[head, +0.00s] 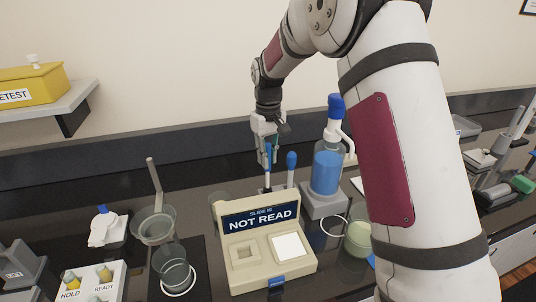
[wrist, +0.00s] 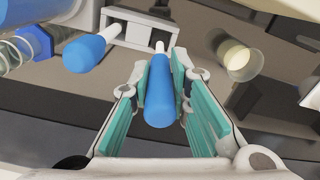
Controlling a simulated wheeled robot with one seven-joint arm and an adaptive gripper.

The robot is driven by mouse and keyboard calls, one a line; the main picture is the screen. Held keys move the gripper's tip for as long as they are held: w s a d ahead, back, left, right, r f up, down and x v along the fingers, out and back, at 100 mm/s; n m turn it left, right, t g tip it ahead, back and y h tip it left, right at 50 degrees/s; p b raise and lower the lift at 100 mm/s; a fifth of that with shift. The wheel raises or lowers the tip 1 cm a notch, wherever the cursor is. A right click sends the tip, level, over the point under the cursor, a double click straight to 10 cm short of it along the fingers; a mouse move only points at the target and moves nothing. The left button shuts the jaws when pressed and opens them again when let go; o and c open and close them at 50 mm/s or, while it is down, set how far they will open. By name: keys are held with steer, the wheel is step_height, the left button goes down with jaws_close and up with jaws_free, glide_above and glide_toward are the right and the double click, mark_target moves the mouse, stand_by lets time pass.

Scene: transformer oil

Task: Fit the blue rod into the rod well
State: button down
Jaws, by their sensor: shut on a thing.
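My gripper (head: 265,152) points down behind the beige reader and is shut on a blue rod (head: 268,158). In the wrist view the rod's blue handle (wrist: 160,92) lies between my gripper's teal finger pads (wrist: 160,110). Its pale shaft points toward a white block with square openings (wrist: 113,29), which looks like the rod well. I cannot tell whether the tip is inside an opening. A second blue-handled rod (head: 291,160) stands just right of it; it also shows at the block's left in the wrist view (wrist: 84,53). The reader hides the block's lower part.
The beige reader (head: 236,256) with a "NOT READ" screen stands in front. A blue-liquid pump bottle (head: 327,171) stands close on the right. Glass beakers (head: 172,268) stand at left, and a greenish beaker (head: 358,238) at right.

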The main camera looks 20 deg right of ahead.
mark_target(268, 170)
steer(key=shift+f+b, duration=0.35)
steer(key=shift+f, duration=1.75)
steer(key=c, duration=1.4)
jaws_free()
steer(key=shift+c, duration=0.2)
steer(key=shift+r, duration=0.1)
step_height(268, 170, up, 11)
steer(key=shift+r, duration=0.4)
